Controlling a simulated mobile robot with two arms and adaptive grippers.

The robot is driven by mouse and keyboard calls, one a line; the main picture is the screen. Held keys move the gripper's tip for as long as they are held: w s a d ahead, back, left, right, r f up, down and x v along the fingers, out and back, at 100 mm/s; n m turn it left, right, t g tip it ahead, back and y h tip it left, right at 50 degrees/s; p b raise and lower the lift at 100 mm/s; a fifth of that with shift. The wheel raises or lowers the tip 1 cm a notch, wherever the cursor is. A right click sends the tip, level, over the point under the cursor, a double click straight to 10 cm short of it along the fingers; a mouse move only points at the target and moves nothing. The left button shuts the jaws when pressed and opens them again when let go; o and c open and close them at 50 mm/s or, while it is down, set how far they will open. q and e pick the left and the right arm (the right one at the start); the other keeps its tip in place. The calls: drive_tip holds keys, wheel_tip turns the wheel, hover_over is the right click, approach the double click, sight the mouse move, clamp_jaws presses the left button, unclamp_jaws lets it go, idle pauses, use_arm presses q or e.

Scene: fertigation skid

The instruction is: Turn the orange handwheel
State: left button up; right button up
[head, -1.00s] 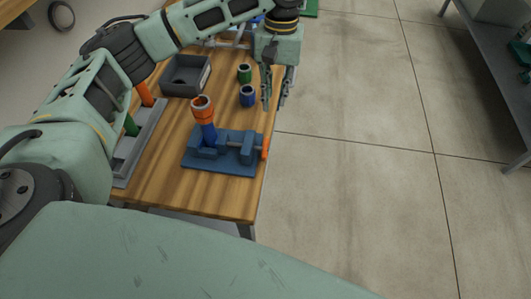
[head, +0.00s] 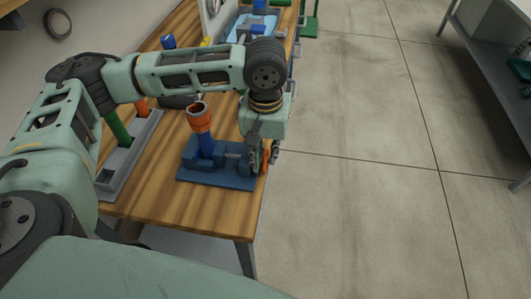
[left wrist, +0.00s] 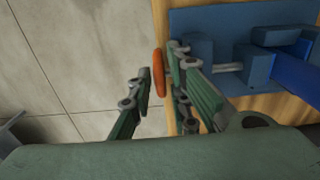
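The orange handwheel (left wrist: 158,72) is seen edge-on in the left wrist view, at the end of a blue vise-like fixture (left wrist: 232,50) and just past the table edge. In the head view the fixture (head: 215,178) sits at the table's right edge, and only a sliver of the wheel shows behind the fingers. My left gripper (head: 264,162) points down there. In the left wrist view its fingers (left wrist: 160,68) are open on either side of the wheel, with a visible gap to the left finger; contact on the right cannot be told. My right gripper is out of view.
A blue post with an orange ring-shaped top (head: 200,120) stands on the fixture, left of my gripper. A grey tray (head: 125,160) holding coloured handles lies along the table's left side. The floor (head: 350,200) right of the table is clear.

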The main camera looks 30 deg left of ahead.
use_arm(q)
drive_tip(key=shift+f, duration=0.3)
drive_tip(key=shift+c, duration=0.2)
clamp_jaws()
drive_tip(key=shift+r, duration=0.1)
